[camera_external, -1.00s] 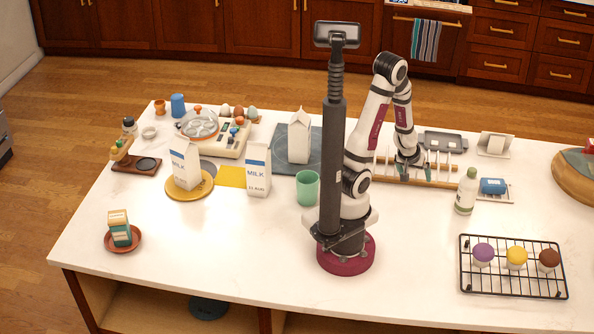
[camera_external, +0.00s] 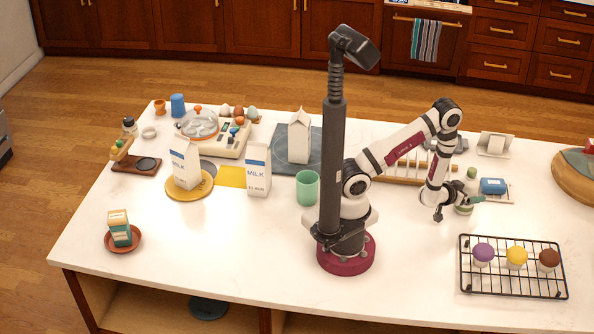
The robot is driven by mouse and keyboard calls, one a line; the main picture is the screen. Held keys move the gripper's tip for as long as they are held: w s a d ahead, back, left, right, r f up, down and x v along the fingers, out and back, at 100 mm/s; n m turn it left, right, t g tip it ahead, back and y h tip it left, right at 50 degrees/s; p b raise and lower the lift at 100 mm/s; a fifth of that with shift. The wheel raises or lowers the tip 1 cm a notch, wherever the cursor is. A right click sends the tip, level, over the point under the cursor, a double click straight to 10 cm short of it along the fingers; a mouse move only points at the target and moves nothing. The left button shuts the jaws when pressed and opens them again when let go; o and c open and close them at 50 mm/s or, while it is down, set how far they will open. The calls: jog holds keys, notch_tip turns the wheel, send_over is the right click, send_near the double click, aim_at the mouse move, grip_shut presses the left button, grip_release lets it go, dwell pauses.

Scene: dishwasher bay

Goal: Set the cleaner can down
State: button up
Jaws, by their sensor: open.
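A white bottle with a green cap (camera_external: 471,173) stands upright on the counter at the right; it looks like the cleaner can, but I cannot read its label. My gripper (camera_external: 459,206) is low at the bottle, in front of most of its body. Its jaws are open, with one finger to the left and one to the right. The bottle's cap and part of its base show. I cannot tell whether the fingers touch it.
A dish rack (camera_external: 403,169) stands behind my arm. A blue sponge (camera_external: 493,186) on a small tray is right of the bottle. A black wire rack (camera_external: 512,285) with cupcakes lies in front. The counter (camera_external: 410,270) is clear left of the wire rack.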

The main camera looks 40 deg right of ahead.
jog(key=shift+x, duration=0.85)
grip_shut()
